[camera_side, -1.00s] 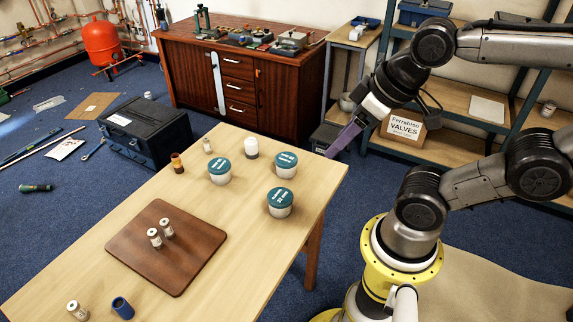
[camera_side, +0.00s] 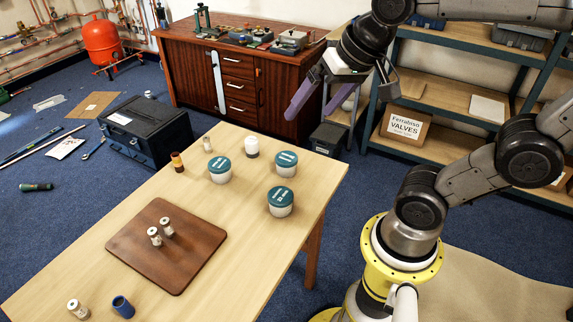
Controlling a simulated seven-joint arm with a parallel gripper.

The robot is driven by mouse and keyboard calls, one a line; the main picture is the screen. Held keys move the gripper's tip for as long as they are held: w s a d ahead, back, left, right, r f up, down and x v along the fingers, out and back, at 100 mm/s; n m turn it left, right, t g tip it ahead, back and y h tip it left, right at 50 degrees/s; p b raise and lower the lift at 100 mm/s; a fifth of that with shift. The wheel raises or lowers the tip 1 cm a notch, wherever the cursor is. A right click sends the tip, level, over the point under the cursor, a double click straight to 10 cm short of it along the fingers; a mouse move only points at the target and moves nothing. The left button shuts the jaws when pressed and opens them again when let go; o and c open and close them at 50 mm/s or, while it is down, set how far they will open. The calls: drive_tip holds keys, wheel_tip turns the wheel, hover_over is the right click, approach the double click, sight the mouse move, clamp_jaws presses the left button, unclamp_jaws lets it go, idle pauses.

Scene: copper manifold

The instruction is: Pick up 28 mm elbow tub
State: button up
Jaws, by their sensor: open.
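Three white tubs with teal lids stand on the wooden table: a left tub (camera_side: 220,170), a back right tub (camera_side: 286,164) and a front right tub (camera_side: 281,202). Their lid lettering is too small to read, so I cannot tell which is the 28 mm elbow tub. My gripper (camera_side: 307,102) is open and empty, with purple fingers, in the air above and behind the back right tub. It touches nothing.
A brown board (camera_side: 167,246) with two small jars lies on the table (camera_side: 95,258). A white jar (camera_side: 252,147), an amber bottle (camera_side: 177,162) and a small vial (camera_side: 207,144) stand near the tubs. A blue cup (camera_side: 123,307) and another jar (camera_side: 78,309) are at the front.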

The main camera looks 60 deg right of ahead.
drive_tip(key=w+d+f+m+g, duration=0.2)
drive_tip(key=w+d+m, duration=0.25)
drive_tip(key=w, duration=0.45)
drive_tip(key=m+g, duration=0.4)
drive_tip(key=m, duration=0.2)
hover_over(286, 158)
wheel_tip(286, 158, down, 17)
drive_tip(key=f, duration=0.6)
drive_tip(key=shift+s+f, duration=0.2)
drive_tip(key=shift+w+f, duration=0.2)
drive_tip(key=shift+f, duration=3)
drive_tip(key=shift+c, duration=0.3)
drive_tip(key=c, duration=1.4)
clamp_jaws()
